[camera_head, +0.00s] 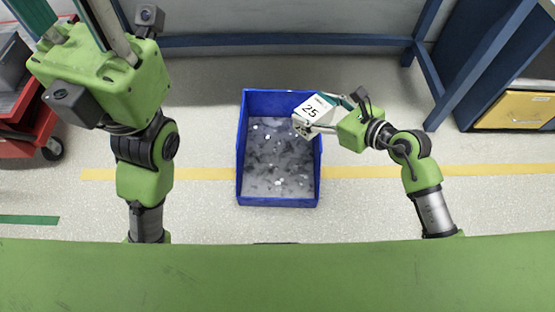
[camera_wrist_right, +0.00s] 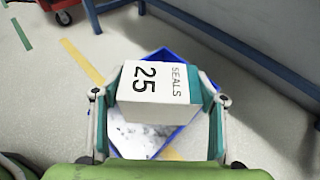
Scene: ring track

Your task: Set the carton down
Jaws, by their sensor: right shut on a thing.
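The carton (camera_head: 312,107) is a white box marked "25" with a teal band. In the right wrist view the carton (camera_wrist_right: 150,82) reads "SEALS" and "25". My right gripper (camera_head: 314,113) is shut on it, one finger on each side, and holds it tilted in the head view, over the upper right part of a blue bin (camera_head: 279,202). The bin also shows below the carton in the right wrist view (camera_wrist_right: 168,53). My left gripper (camera_head: 75,35) is at the top left, away from the carton, with its fingertips cut off by the frame edge.
The bin stands on a speckled floor and its bottom looks grey with white bits. A blue frame bar (camera_head: 280,40) crosses the back. A red cart (camera_head: 35,135) stands left, a yellow drawer (camera_head: 515,110) right.

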